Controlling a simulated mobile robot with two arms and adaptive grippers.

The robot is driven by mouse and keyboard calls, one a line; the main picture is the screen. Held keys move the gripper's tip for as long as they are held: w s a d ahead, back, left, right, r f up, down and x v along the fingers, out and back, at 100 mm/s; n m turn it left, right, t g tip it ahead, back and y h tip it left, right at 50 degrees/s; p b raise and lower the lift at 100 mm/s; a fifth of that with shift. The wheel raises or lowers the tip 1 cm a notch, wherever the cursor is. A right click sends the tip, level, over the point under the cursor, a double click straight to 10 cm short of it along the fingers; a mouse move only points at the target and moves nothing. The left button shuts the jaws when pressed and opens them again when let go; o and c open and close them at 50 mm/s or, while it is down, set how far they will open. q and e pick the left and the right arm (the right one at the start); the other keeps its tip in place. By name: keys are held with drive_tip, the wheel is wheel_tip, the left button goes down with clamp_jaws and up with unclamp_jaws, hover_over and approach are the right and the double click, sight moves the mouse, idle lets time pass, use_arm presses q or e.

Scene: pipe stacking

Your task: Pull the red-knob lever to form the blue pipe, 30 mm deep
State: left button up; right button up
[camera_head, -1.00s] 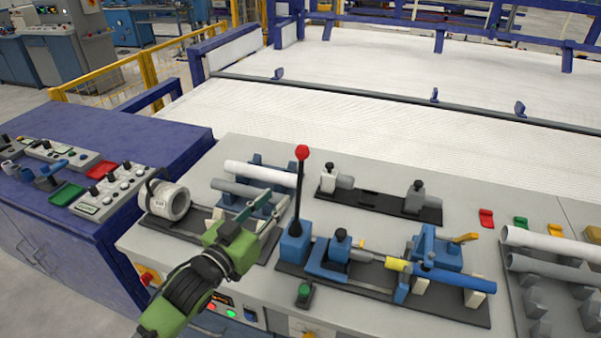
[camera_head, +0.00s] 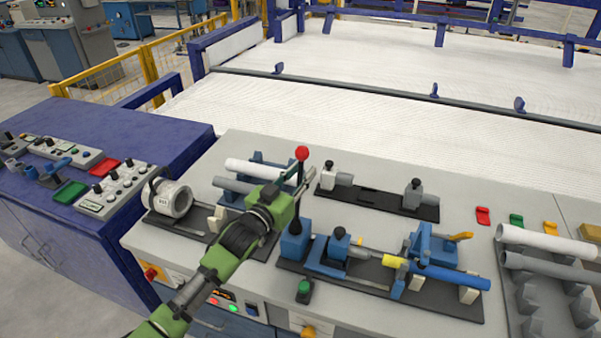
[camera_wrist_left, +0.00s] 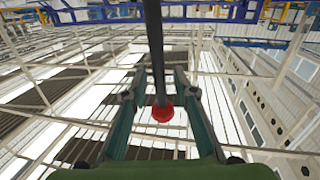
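The lever with the red knob (camera_head: 302,153) stands upright on its blue base (camera_head: 295,243) at the left end of the forming fixture. The blue pipe (camera_head: 455,278) lies in that fixture to the right, with a yellow section (camera_head: 395,262) at its left end. My left gripper (camera_head: 303,176) is at the upper lever, just below the knob. In the left wrist view, the red knob (camera_wrist_left: 162,113) and dark rod show between its two separated fingers, with gaps on both sides. My right gripper is out of view.
White and grey pipes lie on a rack (camera_head: 256,157) behind my left gripper. A black fixture (camera_head: 375,198) with grey clamps is behind the lever. A green button (camera_head: 304,288) stands in front. More pipes (camera_head: 548,243) lie at the right.

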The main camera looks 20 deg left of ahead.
use_arm(q)
drive_tip(key=c, duration=0.6)
clamp_jaws()
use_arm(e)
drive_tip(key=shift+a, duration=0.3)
